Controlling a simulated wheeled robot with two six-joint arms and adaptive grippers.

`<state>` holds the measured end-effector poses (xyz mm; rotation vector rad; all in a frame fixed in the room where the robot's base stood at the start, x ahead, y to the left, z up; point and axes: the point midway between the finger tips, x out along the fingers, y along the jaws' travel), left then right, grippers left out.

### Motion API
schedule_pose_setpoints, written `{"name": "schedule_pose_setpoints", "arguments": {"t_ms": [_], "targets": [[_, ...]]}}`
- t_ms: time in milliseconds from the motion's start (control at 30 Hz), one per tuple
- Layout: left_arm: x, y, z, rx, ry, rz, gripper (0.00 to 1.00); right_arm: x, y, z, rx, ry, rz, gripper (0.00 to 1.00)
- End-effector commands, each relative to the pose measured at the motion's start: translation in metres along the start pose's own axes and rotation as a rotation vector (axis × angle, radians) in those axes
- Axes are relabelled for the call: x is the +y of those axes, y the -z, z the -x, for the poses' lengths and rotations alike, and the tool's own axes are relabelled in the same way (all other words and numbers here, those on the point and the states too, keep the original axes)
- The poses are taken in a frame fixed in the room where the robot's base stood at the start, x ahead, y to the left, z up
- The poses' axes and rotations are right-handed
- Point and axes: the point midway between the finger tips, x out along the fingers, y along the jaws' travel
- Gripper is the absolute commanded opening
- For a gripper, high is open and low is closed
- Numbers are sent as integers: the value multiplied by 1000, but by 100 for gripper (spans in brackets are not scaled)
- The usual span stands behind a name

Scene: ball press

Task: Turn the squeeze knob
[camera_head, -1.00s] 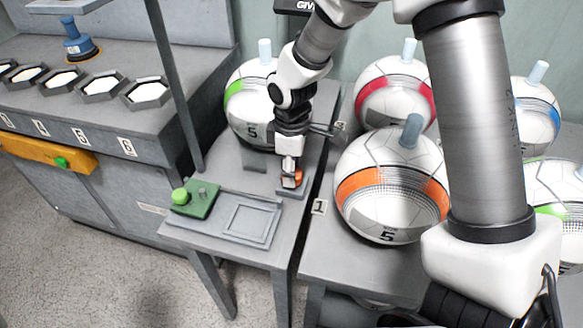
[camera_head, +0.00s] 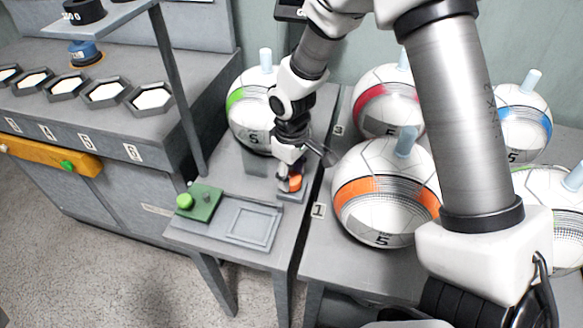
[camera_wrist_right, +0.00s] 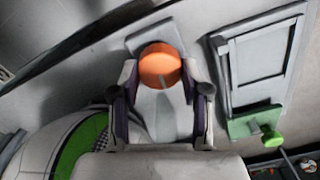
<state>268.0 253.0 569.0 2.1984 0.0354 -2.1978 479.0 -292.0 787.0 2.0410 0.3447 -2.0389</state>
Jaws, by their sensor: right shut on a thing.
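The orange knob (camera_head: 295,182) sits on a small grey base on the grey table, and I take it to be the squeeze knob. It also shows in the right wrist view (camera_wrist_right: 160,63), on a light grey plate. My right gripper (camera_head: 289,183) points down at the knob and is shut on it. In the wrist view its two fingers (camera_wrist_right: 160,74) lie on either side of the knob, covering part of its sides. My left gripper is not in view.
A green plate with a green button (camera_head: 184,201) and a recessed grey panel (camera_head: 253,225) lie in front of the knob. A green-banded ball (camera_head: 243,108) stands behind. An orange-banded ball (camera_head: 356,187) stands close on the right.

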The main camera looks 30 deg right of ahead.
Motion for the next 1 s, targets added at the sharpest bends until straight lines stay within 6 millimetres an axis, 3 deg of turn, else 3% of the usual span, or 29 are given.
{"name": "schedule_pose_setpoints", "arguments": {"t_ms": [500, 1000], "targets": [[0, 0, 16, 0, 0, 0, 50, 0, -2, -1, -5, 1, -401, 11], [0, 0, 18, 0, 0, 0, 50, 0, -1, -1, -3, 1, -505, 12]]}}
